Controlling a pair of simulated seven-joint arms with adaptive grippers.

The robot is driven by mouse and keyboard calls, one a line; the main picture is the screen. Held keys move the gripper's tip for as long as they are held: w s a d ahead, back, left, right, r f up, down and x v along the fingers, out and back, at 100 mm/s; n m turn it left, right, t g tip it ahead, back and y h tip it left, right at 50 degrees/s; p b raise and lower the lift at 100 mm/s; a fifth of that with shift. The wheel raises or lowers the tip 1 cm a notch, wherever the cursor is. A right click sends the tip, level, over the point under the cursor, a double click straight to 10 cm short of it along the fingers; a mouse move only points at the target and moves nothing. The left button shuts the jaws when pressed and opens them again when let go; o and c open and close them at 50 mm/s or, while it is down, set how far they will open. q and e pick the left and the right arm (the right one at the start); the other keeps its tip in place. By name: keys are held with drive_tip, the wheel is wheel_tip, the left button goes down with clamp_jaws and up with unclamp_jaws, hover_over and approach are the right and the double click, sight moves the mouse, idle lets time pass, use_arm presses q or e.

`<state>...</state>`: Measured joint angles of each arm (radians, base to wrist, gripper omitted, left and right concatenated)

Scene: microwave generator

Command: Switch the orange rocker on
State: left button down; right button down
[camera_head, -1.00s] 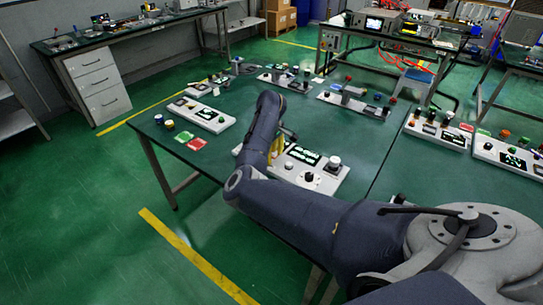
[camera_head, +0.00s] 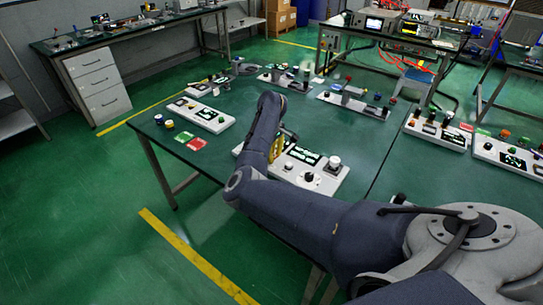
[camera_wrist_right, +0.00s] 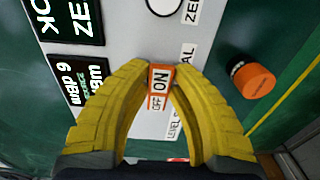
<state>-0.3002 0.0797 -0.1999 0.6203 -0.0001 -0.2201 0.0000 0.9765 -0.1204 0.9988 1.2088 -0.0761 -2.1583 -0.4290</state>
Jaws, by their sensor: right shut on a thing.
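The orange rocker (camera_wrist_right: 161,78) shows in the right wrist view, with an orange frame and white faces marked ON and OFF. It sits on a light grey panel (camera_wrist_right: 122,42). The yellow fingertips of my right gripper (camera_wrist_right: 161,74) are closed in on both sides of the rocker and appear to touch it. In the head view my right gripper (camera_head: 277,148) is down at the white control box (camera_head: 322,186) on the green table, partly behind my arm. The rocker is hidden there. My left gripper is not in view.
Beside the rocker are an orange round knob (camera_wrist_right: 254,80) and lit displays (camera_wrist_right: 80,85). Other control boxes stand farther back, such as one at the left (camera_head: 203,115).

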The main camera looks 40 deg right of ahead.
drive_tip(key=shift+s+f+t+y, duration=0.2)
drive_tip(key=shift+t+y, duration=0.3)
drive_tip(key=shift+t, duration=0.7)
drive_tip(key=c, duration=1.2)
unclamp_jaws()
drive_tip(key=shift+w, duration=0.1)
drive_tip(key=shift+r, duration=0.1)
drive_tip(key=v, duration=1.1)
drive_tip(key=shift+r, duration=0.35)
